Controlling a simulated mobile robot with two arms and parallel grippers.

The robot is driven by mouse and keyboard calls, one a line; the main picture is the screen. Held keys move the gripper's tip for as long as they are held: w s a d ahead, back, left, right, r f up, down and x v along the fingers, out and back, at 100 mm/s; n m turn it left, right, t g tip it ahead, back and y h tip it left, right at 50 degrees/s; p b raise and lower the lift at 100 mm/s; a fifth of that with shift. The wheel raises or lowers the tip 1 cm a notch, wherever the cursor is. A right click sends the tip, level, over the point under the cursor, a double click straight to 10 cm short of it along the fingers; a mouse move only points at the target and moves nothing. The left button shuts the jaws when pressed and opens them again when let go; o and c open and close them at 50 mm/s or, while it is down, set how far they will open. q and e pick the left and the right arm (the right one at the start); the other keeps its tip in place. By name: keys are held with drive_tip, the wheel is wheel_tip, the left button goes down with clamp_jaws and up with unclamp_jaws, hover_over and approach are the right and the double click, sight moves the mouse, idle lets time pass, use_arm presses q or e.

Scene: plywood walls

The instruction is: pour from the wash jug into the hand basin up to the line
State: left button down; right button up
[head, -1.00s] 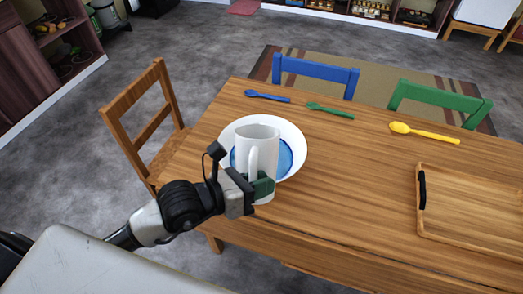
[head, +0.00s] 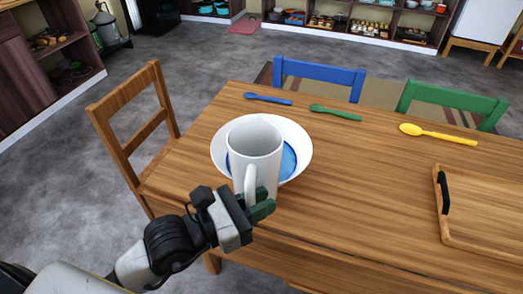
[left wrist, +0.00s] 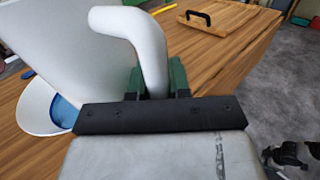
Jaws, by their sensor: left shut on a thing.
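The white wash jug (head: 254,150) is upright in the head view, in front of and partly over the hand basin. My left gripper (head: 260,204) is shut on the jug's handle, which also shows between the green fingers in the left wrist view (left wrist: 150,50). The white hand basin (head: 222,142) stands on the table's left part with blue water (head: 288,160) in it. The basin and water also show at the left of the left wrist view (left wrist: 38,108). The jug hides much of the basin, and I cannot see the line. My right gripper is not in view.
Blue (head: 268,99), green (head: 335,113) and yellow (head: 438,135) spoons lie along the table's far side. A wooden tray (head: 470,244) with a black handle is at the right. Chairs stand at the left (head: 135,130) and far side. The table (head: 350,190) is clear in the middle.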

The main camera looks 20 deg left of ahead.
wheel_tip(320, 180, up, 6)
drive_tip(key=p, duration=0.6)
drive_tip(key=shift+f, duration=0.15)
